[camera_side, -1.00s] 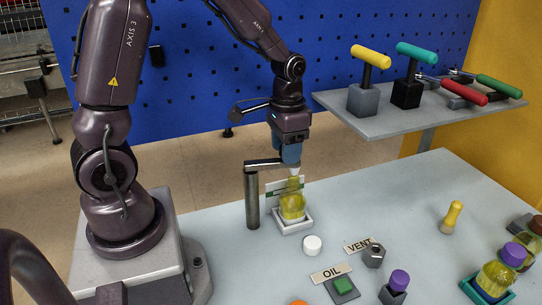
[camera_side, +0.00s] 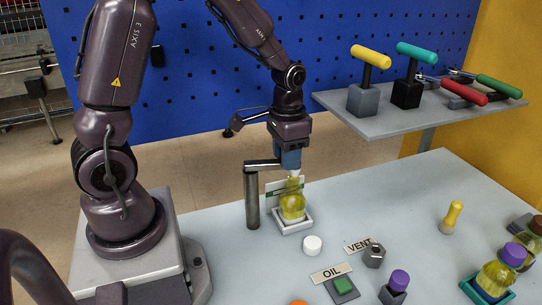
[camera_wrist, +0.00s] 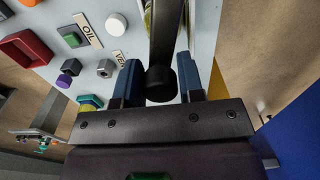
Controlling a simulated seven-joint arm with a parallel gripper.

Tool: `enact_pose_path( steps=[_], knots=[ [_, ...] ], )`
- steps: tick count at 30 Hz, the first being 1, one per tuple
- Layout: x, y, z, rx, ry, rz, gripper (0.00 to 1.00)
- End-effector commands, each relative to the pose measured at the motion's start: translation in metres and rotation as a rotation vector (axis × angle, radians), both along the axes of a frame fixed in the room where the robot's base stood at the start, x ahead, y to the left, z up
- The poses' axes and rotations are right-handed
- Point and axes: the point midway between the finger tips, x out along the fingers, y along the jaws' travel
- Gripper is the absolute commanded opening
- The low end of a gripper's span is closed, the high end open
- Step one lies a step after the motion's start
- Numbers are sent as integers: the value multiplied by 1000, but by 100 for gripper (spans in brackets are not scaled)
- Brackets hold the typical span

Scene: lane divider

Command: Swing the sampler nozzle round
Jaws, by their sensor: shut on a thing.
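The sampler nozzle is a dark swing arm (camera_side: 263,164) on a grey upright post (camera_side: 252,200), with a pale tip (camera_side: 294,173) above a bottle of yellow liquid (camera_side: 292,205). The bottle stands upright in a white square holder (camera_side: 294,226). My gripper (camera_side: 290,163) is at the outer end of the swing arm, above the bottle. In the wrist view, the blue fingers of my gripper (camera_wrist: 160,80) lie on both sides of the arm's round black end (camera_wrist: 160,86), shut on it. The fingers hide part of the nozzle in the side view.
A yellow peg (camera_side: 452,217) stands right. A shelf (camera_side: 400,122) holds colored handles.

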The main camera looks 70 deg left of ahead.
Motion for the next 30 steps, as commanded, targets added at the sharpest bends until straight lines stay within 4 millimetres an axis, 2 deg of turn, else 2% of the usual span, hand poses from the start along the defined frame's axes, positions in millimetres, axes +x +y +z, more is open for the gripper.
enact_pose_path(
  steps=[4, 16, 24, 30],
  knots=[
    [-4, -8, -1, -4, 6, 0, 32],
    [-6, -12, -1, -5, 9, 2, 35],
    [-11, -21, -1, -6, 12, 3, 44],
    [-12, -21, -2, -6, 13, 4, 45]
  ],
)
